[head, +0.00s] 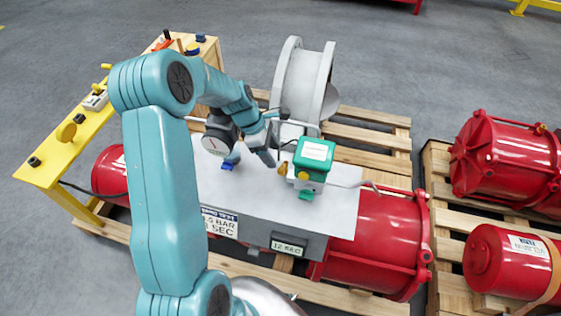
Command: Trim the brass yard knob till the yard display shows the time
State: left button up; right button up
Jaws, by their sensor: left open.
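A small brass knob (282,169) sticks out from the left side of a green-topped valve unit (312,160) on the grey plate. A small display (288,247) on the plate's front face appears to read 12 SEC. A white sign (220,222) left of it reads in part "5 BAR" and "SEC"; my left arm hides its left part. My left gripper (274,140) is open and empty, above the plate just left of the valve unit, close to and above the brass knob. I cannot tell whether it touches anything. My right gripper is not in view.
A round gauge (214,146) stands beside my left gripper, near a blue handle (227,166). A yellow bench (45,172) with a larger brass disc (67,131) is at left. A grey flanged spool (300,82) stands behind. Red cylinders (505,160) lie on a pallet at right.

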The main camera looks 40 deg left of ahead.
aim_at(282, 167)
pick_arm(q)
jog(key=x, duration=0.5)
jog(key=shift+d+f, duration=0.2)
jog(key=shift+f, duration=0.15)
jog(key=c, duration=1)
